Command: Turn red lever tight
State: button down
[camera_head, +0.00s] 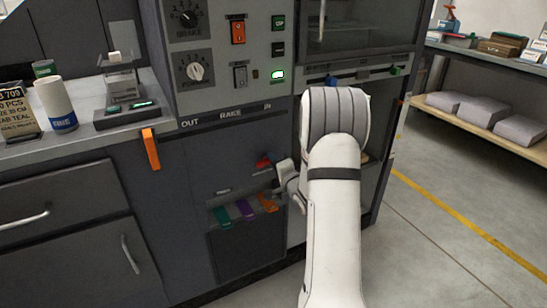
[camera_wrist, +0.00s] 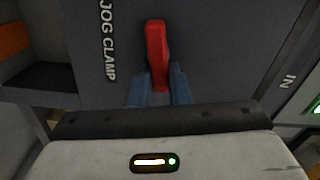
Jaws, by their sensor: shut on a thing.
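The red lever (camera_wrist: 157,45) stands out from a dark panel marked "JOG CLAMP" in the wrist view. My gripper (camera_wrist: 159,88) has its two blue-grey fingers on either side of the lever's lower end, shut on it. In the head view the red lever (camera_head: 264,161) is a small red piece on the dark machine front, left of my gripper (camera_head: 277,165). My white arm reaches up from the bottom and hides part of the panel to the right. The lever's pivot is hidden in both views.
Below the lever are green (camera_head: 221,215), purple (camera_head: 244,208) and orange (camera_head: 267,202) tabs above a dark bin front. An orange handle (camera_head: 151,149) sticks out at the left. A control panel (camera_head: 225,45) is above. Open floor (camera_head: 440,230) lies to the right.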

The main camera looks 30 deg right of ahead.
jog(key=shift+f+m+p, duration=0.2)
jog(key=shift+m+p, duration=0.25)
jog(key=shift+m, duration=0.65)
jog(key=c, duration=1.4)
grip_release()
jog(key=shift+o, duration=0.2)
jog(key=s+p, duration=0.1)
jog(key=s, duration=0.6)
jog(key=shift+s+d, duration=0.15)
jog(key=shift+s, duration=0.25)
